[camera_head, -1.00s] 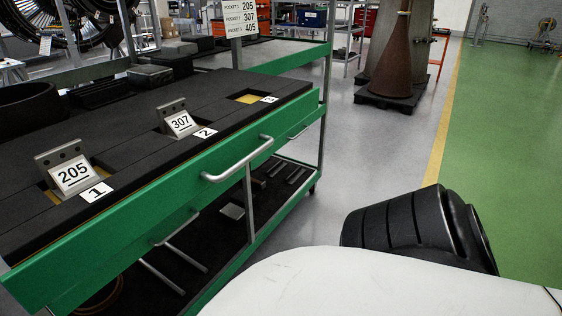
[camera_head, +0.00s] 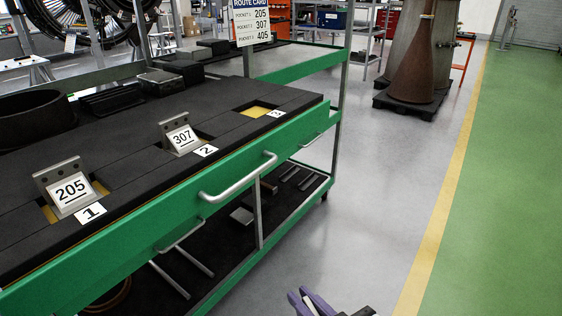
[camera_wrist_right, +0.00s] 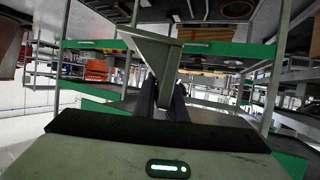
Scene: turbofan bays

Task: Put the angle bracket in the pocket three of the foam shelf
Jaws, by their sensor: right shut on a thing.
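The black foam shelf (camera_head: 120,150) lies on a green-framed cart. Pocket three (camera_head: 257,112), beside the label 3, is empty and shows a yellow floor. Brackets marked 205 (camera_head: 70,188) and 307 (camera_head: 181,138) stand tilted in pockets one and two. My left gripper is out of view.
A route card (camera_head: 251,22) behind the shelf lists pocket 1 205, pocket 2 307, pocket 3 405. A silver handle (camera_head: 240,180) sticks out from the cart's green front. A brown cone (camera_head: 413,70) stands on a black pallet farther back. The floor right of the cart is clear.

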